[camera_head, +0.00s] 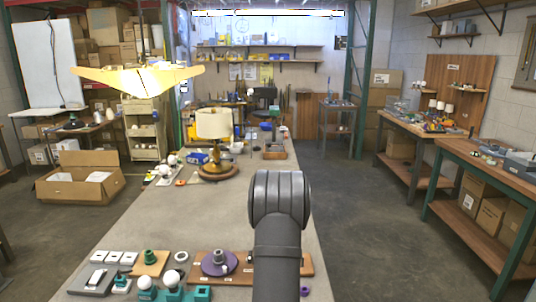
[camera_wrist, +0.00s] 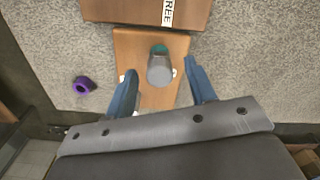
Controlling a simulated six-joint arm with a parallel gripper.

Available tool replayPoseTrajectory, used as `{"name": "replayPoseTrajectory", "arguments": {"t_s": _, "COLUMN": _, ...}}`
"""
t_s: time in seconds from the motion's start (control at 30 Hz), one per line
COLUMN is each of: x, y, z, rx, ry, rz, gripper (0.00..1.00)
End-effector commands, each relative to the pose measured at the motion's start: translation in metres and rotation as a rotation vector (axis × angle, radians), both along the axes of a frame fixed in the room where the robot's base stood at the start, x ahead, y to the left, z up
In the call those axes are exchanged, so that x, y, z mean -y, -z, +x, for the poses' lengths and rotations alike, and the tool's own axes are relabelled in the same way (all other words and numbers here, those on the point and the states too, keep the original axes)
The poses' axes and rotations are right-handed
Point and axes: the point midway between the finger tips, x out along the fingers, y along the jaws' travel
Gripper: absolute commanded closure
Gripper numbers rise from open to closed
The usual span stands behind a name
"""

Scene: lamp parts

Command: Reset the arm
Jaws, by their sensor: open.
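My gripper (camera_wrist: 163,90) is open in the wrist view, with its two blue fingers spread. A grey cylindrical piece (camera_wrist: 160,71) with some teal beside its far end shows between the fingers, on a wooden block (camera_wrist: 135,48). I see a gap on both sides of the piece; I cannot tell its depth below the fingertips. In the head view, my dark arm stands at the middle and the gripper is hidden. A lamp with a cream shade (camera_head: 214,125) and round wooden base (camera_head: 215,171) stands upright on the grey table (camera_head: 175,215).
A purple ring (camera_wrist: 84,85) lies left of the wooden block. A brown labelled board (camera_wrist: 140,10) lies beyond it. Several teal and white parts, including a teal holder (camera_head: 172,295), fill the table's front. A purple disc (camera_head: 213,268) sits there too. The table's middle is largely clear.

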Motion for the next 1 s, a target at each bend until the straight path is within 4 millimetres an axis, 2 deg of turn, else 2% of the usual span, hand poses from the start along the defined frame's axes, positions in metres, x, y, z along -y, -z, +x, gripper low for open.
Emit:
{"name": "replayPoseTrajectory", "arguments": {"t_s": 0.53, "x": -0.0002, "y": -0.0006, "z": 0.0002, "rx": 0.000, "ry": -0.418, "rz": 0.000, "gripper": 0.49}}
{"name": "replayPoseTrajectory", "arguments": {"t_s": 0.73, "x": -0.0002, "y": -0.0008, "z": 0.0003, "rx": 0.000, "ry": -0.493, "rz": 0.000, "gripper": 0.49}}
{"name": "replayPoseTrajectory", "arguments": {"t_s": 1.0, "x": -0.0002, "y": -0.0008, "z": 0.0003, "rx": 0.000, "ry": -0.510, "rz": 0.000, "gripper": 0.49}}
